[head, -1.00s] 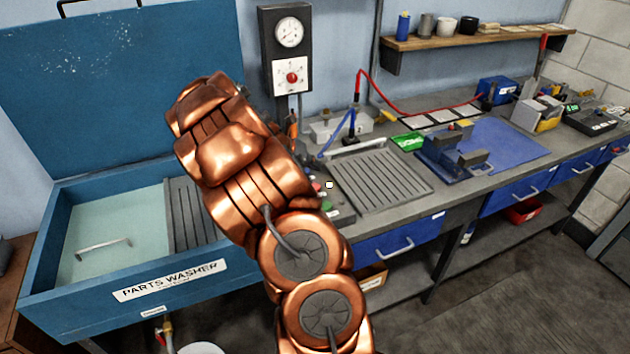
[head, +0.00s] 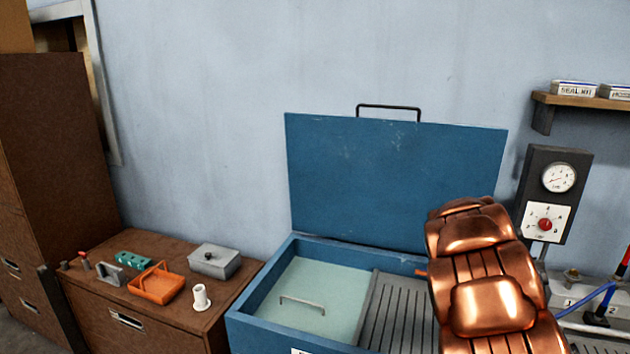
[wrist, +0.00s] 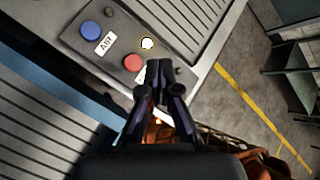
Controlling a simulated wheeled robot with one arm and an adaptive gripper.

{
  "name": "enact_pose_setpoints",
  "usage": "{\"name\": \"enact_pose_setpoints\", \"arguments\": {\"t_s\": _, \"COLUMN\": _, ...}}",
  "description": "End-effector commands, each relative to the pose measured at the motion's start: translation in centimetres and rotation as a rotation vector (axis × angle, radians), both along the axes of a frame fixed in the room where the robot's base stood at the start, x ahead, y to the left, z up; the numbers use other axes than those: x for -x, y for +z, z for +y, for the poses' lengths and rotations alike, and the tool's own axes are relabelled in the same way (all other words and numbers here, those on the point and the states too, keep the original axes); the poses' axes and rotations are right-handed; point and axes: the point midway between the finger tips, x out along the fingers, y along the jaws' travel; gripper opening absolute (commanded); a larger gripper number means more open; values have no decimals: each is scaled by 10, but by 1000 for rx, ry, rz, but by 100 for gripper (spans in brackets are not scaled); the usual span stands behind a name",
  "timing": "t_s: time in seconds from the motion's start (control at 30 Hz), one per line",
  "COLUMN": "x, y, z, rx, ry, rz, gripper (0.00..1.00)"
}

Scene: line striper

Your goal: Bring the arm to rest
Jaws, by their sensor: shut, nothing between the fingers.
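My copper-coloured arm rises at the lower right of the head view, in front of the parts washer (head: 262,318). Its end is hidden there. In the wrist view my gripper (wrist: 158,78) is shut and empty. Its dark fingertips are over the edge of a grey control panel (wrist: 120,50), close to a red button (wrist: 134,63) in the picture. I cannot tell whether the fingers touch the panel.
The washer lid (head: 395,180) stands open against the wall. A gauge box (head: 550,195) is to the arm's right. A brown cabinet (head: 150,330) at left holds an orange basket (head: 157,285), a grey box (head: 214,262) and a white cup (head: 201,298).

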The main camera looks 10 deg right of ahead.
Motion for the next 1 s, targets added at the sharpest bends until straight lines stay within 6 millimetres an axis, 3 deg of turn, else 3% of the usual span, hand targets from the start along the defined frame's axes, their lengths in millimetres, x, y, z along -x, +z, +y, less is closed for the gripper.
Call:
{"name": "enact_pose_setpoints", "arguments": {"t_s": 0.1, "x": 5, "y": 19, "z": 37, "rx": 19, "ry": -145, "rz": -140, "gripper": 0}}
{"name": "enact_pose_setpoints", "arguments": {"t_s": 0.37, "x": 26, "y": 41, "z": 124, "rx": 18, "ry": -488, "rz": -427, "gripper": 0}}
{"name": "enact_pose_setpoints", "arguments": {"t_s": 0.77, "x": 72, "y": 49, "z": 267, "rx": -66, "ry": -1011, "rz": -724, "gripper": 0}}
{"name": "enact_pose_setpoints", "arguments": {"t_s": 1.0, "x": 115, "y": 45, "z": 352, "rx": -117, "ry": -1315, "rz": -781, "gripper": 0}}
